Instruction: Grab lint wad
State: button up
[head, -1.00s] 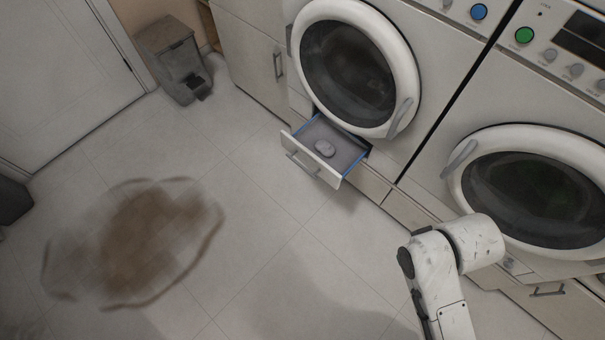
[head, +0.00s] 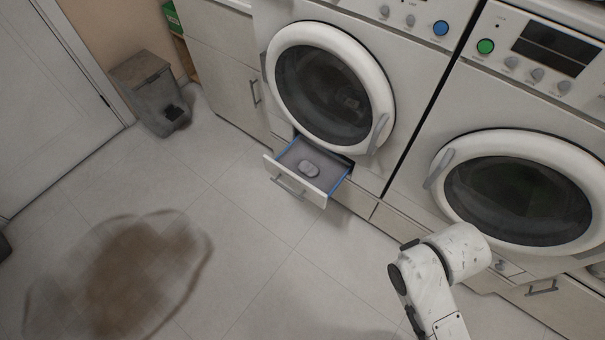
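A small pale grey lint wad (head: 308,168) lies inside an open drawer (head: 300,187) under the left machine. The drawer has a white front with a handle, a grey floor and blue edges. My white arm shows at the lower right of the head view, well to the right of the drawer and apart from it. My gripper cannot be made out in the head view, so its state is not shown.
Two front-loading machines (head: 330,84) stand side by side, doors shut. A grey pedal bin (head: 150,90) stands by the wall at upper left. A brown stain (head: 125,275) marks the tiled floor. The floor (head: 245,225) before the drawer is clear.

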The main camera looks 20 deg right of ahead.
aim_at(308, 168)
jog(key=i+u, duration=0.15)
jog(key=i, duration=0.35)
jog(key=i+l+u, duration=0.2)
jog(key=i, duration=0.3)
